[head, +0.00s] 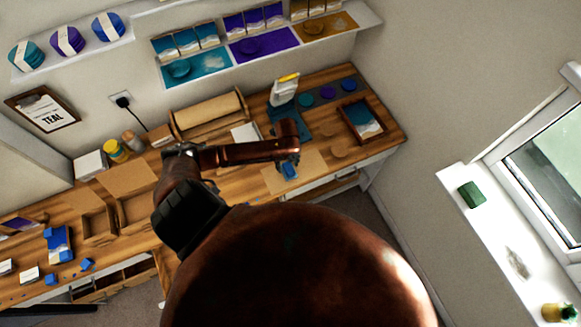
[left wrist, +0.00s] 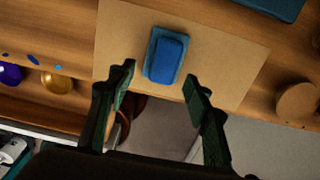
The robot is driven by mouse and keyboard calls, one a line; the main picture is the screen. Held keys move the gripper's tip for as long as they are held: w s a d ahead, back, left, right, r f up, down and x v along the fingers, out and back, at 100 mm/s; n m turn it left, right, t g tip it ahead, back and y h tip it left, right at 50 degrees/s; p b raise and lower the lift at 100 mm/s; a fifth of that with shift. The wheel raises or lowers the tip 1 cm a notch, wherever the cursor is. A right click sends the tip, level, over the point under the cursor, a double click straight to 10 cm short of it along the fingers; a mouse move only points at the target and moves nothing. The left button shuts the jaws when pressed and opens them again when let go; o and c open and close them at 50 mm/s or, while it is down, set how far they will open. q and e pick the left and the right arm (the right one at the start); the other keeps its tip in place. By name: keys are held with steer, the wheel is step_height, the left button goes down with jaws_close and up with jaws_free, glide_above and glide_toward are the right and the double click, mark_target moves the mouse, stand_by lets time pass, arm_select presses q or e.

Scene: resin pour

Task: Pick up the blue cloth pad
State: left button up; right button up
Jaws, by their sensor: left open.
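The blue cloth pad (left wrist: 167,57) lies on a brown sheet (left wrist: 115,38) on the wooden bench. It looks like a raised blue block on a flatter, duller blue base. It also shows in the head view (head: 289,171), just below my left wrist. My left gripper (left wrist: 159,74) is open and empty, its two dark green fingers apart. In the left wrist view the pad appears just beyond the fingertips, between their lines; I cannot tell the height gap. In the head view the fingers are hard to make out. My right gripper is not in view.
A framed blue-and-white piece (head: 362,119) and a white bottle (head: 284,90) stand near the pad's sheet. A wooden tray (head: 133,211) and small blue pieces are on the left. The bench front edge runs close to the sheet. A green block (head: 471,195) sits on the windowsill.

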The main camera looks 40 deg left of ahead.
mark_target(288, 168)
arm_select(q)
steer(key=shift+s+a+f+p, duration=0.1)
steer(key=shift+f+p, duration=0.25)
steer(key=shift+f, duration=0.4)
steer(key=f, duration=0.1)
steer(key=w+f, duration=0.1)
steer(key=f, duration=0.1)
steer(key=shift+w+f, duration=0.1)
steer(key=shift+w, duration=0.25)
steer(key=shift+s+a+f, duration=0.1)
steer(key=shift+s+f, duration=0.2)
steer(key=shift+s, duration=0.1)
steer(key=shift+w+f, duration=0.1)
steer(key=shift+w, duration=0.1)
steer(key=shift+c, duration=1.3)
steer(key=shift+s, duration=0.1)
steer(key=c, duration=0.3)
steer(key=shift+c, duration=0.9)
steer(key=c, duration=0.3)
steer(key=shift+c, duration=1)
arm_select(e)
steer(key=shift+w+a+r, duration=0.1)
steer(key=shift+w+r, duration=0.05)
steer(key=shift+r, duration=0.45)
